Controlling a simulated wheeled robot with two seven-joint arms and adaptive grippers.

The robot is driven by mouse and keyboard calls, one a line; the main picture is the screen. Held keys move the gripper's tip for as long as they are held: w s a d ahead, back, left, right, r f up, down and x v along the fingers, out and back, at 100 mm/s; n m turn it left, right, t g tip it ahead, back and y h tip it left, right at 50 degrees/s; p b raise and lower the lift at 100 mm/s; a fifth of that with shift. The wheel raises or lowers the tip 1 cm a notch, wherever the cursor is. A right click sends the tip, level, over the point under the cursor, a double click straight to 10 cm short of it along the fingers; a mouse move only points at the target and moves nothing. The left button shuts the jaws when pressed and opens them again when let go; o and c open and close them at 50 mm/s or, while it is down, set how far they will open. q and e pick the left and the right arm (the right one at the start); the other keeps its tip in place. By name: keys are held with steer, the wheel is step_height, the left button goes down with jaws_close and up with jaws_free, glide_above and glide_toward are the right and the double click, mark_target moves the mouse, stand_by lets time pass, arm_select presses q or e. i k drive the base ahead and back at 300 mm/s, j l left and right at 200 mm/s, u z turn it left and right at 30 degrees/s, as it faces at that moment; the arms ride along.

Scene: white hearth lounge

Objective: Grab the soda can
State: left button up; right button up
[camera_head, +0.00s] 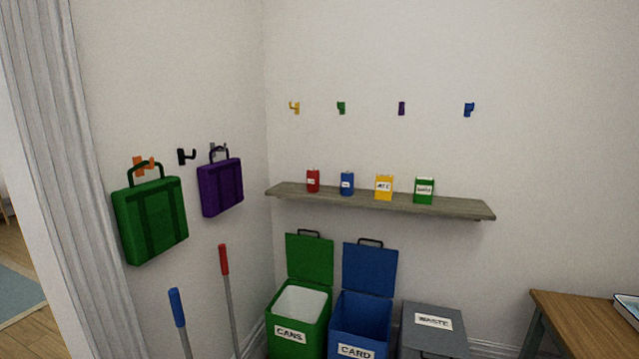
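A small red can-like container (313,182) stands upright at the left end of the grey wall shelf (455,206). A small blue can-like container (347,185) stands just to its right. Their labels are too small to read, so I cannot tell which is the soda can. A yellow box (384,194) and a green box (424,197) stand further right on the same shelf. Neither of my grippers is in view.
Below the shelf stand an open green CANS bin (289,333), an open blue CARD bin (357,322) and a grey WASTE bin (435,342). Two long handles stand at left, below hanging green (151,222) and purple (221,190) bags. A wooden table (582,325) is at right.

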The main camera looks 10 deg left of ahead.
mark_target(313, 174)
steer(key=i+j+u, duration=0.2)
steer(key=i, duration=0.25)
steer(key=i+u, duration=0.15)
steer(key=i, duration=0.25)
